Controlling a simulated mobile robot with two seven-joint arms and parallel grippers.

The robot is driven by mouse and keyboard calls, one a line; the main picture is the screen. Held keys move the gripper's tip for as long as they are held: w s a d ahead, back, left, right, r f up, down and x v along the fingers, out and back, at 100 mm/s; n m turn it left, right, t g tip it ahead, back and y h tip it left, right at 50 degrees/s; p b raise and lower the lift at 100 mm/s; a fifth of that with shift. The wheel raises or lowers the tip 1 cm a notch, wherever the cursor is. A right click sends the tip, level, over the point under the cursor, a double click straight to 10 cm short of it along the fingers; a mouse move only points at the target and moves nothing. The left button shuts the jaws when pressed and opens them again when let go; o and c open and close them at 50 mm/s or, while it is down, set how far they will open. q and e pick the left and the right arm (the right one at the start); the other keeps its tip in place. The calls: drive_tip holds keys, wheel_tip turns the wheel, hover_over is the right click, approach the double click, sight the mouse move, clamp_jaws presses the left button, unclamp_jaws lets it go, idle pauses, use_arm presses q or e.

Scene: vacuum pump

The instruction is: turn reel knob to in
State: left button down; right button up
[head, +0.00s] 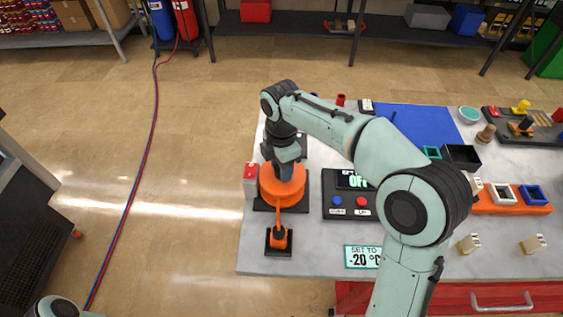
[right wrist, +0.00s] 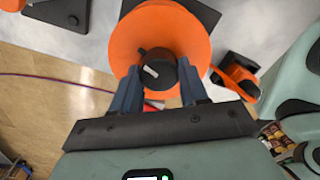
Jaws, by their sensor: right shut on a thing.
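The orange reel (head: 282,193) sits on a black base plate near the left edge of the table. In the right wrist view the reel (right wrist: 130,38) shows as a broad orange disc. At its middle is a black knob (right wrist: 158,62) with a white mark. My right gripper (head: 285,172) reaches down onto the reel from above. In the right wrist view its two blue fingers (right wrist: 158,75) stand on either side of the knob, shut on it. The arm hides the knob in the head view. I cannot read any "in" label. My left gripper is out of view.
An orange part on a small black base (head: 279,240) stands in front of the reel, joined by an orange line. A red-topped white block (head: 250,178) is close on its left. A black control box (head: 347,205) with blue and red buttons and a display reading OFF stands right.

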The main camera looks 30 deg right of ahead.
drive_tip(key=m+p, duration=0.1)
drive_tip(key=m, duration=0.4)
drive_tip(key=shift+w+m, duration=0.1)
drive_tip(key=shift+m, duration=0.2)
drive_tip(key=m+p, duration=0.1)
drive_tip(key=m, duration=0.5)
drive_tip(key=m+p, duration=0.1)
drive_tip(key=m, duration=0.5)
drive_tip(key=shift+d+m, duration=0.15)
drive_tip(key=shift+m, duration=0.15)
drive_tip(key=m, duration=1.2)
drive_tip(key=shift+d+f+m, duration=0.1)
drive_tip(key=shift+m, duration=0.2)
drive_tip(key=m, duration=1.2)
drive_tip(key=shift+s+m, duration=0.2)
drive_tip(key=shift+m, duration=0.2)
use_arm(q)
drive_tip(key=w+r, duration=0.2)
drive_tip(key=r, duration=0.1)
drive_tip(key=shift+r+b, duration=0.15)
drive_tip(key=shift+b, duration=0.15)
use_arm(e)
drive_tip(key=m, duration=0.6)
drive_tip(key=shift+m, duration=0.3)
